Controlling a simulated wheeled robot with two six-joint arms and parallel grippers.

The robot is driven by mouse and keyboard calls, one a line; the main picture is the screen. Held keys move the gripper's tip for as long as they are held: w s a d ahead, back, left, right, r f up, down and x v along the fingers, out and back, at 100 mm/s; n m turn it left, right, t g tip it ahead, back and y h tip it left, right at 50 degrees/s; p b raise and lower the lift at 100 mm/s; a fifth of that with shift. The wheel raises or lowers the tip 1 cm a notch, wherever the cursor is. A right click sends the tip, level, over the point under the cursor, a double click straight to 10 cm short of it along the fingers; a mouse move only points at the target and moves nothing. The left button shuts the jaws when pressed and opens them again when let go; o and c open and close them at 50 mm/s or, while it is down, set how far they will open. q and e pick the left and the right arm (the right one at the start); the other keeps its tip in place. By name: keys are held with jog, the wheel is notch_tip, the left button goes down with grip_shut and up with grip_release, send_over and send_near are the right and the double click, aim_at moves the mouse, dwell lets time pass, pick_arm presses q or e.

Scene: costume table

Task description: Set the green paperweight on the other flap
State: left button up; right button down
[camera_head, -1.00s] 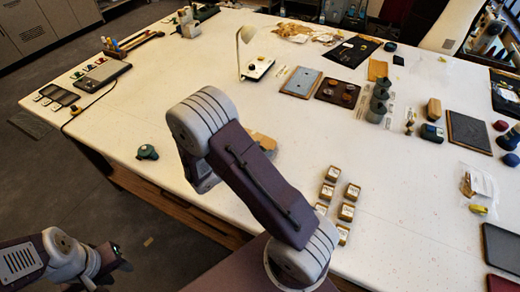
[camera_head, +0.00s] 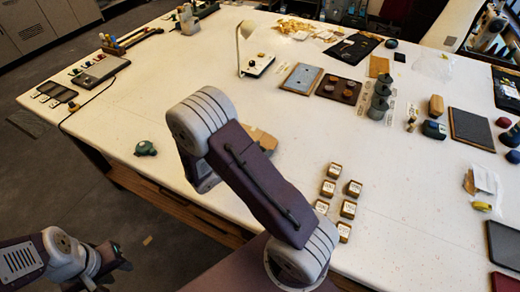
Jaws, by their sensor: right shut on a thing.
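A small dark green rounded object (camera_head: 146,148) lies on the white table near its left front edge; it may be the green paperweight, but I cannot be sure. A piece of tan card or paper (camera_head: 262,139) shows behind my right arm, with much of it hidden; I cannot tell its flaps apart. My right arm stands across the middle of the view, and its gripper is hidden behind it. My left gripper (camera_head: 118,262) is low at the left, off the table's front edge and away from the green object. Its fingers are too dark to read.
Several small labelled boxes (camera_head: 328,188) stand right of my right arm. A white lamp (camera_head: 243,50), dark green stacked weights (camera_head: 379,99) and a brown board (camera_head: 338,89) stand farther back. The table's left middle is clear.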

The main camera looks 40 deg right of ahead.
jog(key=shift+f+b, duration=0.65)
jog(key=shift+f, duration=0.15)
jog(key=c, duration=0.9)
grip_release()
jog(key=shift+o, duration=1.1)
jog(key=shift+f, duration=0.1)
